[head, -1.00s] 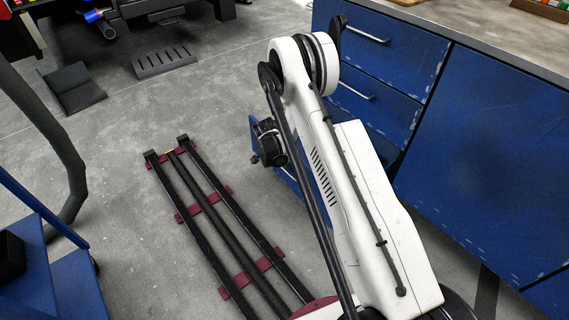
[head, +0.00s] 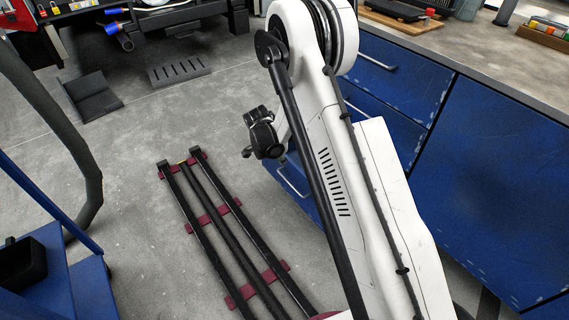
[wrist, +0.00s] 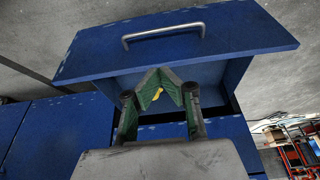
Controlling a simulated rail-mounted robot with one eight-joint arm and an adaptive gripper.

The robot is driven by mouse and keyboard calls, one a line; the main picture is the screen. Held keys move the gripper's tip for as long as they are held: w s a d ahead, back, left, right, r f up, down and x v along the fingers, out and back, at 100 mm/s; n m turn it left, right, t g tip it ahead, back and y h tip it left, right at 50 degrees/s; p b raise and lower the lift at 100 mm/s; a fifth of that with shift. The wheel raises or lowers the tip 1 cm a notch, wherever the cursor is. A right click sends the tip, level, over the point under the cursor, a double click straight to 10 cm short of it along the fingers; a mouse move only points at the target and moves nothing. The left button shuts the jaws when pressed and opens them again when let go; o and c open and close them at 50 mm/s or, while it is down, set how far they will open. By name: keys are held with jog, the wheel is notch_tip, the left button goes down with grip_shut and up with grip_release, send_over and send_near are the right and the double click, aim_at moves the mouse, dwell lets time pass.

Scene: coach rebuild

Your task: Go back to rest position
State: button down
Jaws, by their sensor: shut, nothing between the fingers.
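My gripper (wrist: 160,76) shows in the wrist view with its green fingers closed together and nothing between them. An open blue drawer (wrist: 215,35) with a metal handle (wrist: 163,34) lies beyond the fingertips, and the gripper appears apart from it. In the head view my white arm rises in the middle, its upper joint cut off by the top edge. A dark end part of my arm shows left of it, but the fingers cannot be made out. The pulled-out drawer's handle (head: 292,181) shows just below that part.
The blue cabinet (head: 490,170) stands close on the right under a grey worktop (head: 480,50) with tools. Dark floor rails (head: 240,232) run at lower left. A blue cart (head: 45,270) is at far left, a truck chassis (head: 180,22) at the back.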

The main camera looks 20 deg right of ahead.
jog(key=shift+p+v, duration=0.3)
jog(key=shift+v, duration=1)
jog(key=s+a+r+n+t+y+p, duration=0.1)
jog(key=s+r+n+p, duration=0.4)
jog(key=r, duration=1.1)
jog(key=s+r+n+t+y, duration=0.15)
jog(key=s+r, duration=0.55)
jog(key=r, duration=0.9)
jog(key=s+a+r+n+t+p, duration=0.1)
jog(key=s+r+n+p, duration=0.1)
jog(key=s+r, duration=0.2)
jog(key=s+r+n+t+y+p, duration=0.1)
jog(key=s+r, duration=0.4)
jog(key=s, duration=0.6)
jog(key=s+a+r+n+t+p, duration=0.1)
jog(key=s+r+n+p, duration=0.2)
jog(key=s, duration=0.5)
jog(key=shift+s+a+r+n, duration=0.25)
jog(key=shift+r+n, duration=0.5)
jog(key=shift+n, duration=0.4)
